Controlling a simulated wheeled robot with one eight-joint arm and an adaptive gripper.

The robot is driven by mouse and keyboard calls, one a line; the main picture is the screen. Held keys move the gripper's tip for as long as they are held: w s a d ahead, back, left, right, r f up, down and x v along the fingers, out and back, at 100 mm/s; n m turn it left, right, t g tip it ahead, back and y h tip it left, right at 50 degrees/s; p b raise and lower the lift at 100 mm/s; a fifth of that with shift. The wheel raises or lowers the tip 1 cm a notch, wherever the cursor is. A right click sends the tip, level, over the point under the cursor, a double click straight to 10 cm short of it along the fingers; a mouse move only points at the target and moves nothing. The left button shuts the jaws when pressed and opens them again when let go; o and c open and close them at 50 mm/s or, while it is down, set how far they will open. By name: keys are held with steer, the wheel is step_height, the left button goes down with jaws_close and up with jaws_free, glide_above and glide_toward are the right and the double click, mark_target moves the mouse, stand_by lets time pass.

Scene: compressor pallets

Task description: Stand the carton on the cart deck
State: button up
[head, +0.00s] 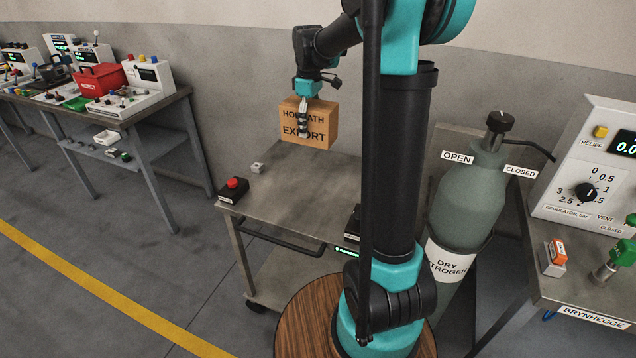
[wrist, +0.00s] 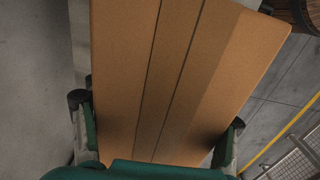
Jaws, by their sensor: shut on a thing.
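The carton (head: 318,117) is a brown box with dark lettering that includes "EXPORT". It looks upright in the head view, over the far part of the grey cart deck (head: 275,190). My gripper (head: 303,122) comes down from above and is shut on it, one finger across the lettered face. In the wrist view the carton (wrist: 170,75) fills the middle, with a finger pad on each side. I cannot tell whether its base touches the deck or hangs just above it.
A red-button box (head: 233,190) and a small pale block (head: 257,168) sit at the deck's left edge. A green gas cylinder (head: 468,200) stands right of the cart. A bench with a red toolbox (head: 99,80) is at left. Much of the deck is clear.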

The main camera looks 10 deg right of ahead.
step_height(320, 180, down, 19)
steer(key=shift+r, duration=0.2)
stand_by(0.3)
steer(key=o, duration=1.7)
steer(key=shift+c, duration=0.2)
step_height(320, 180, up, 12)
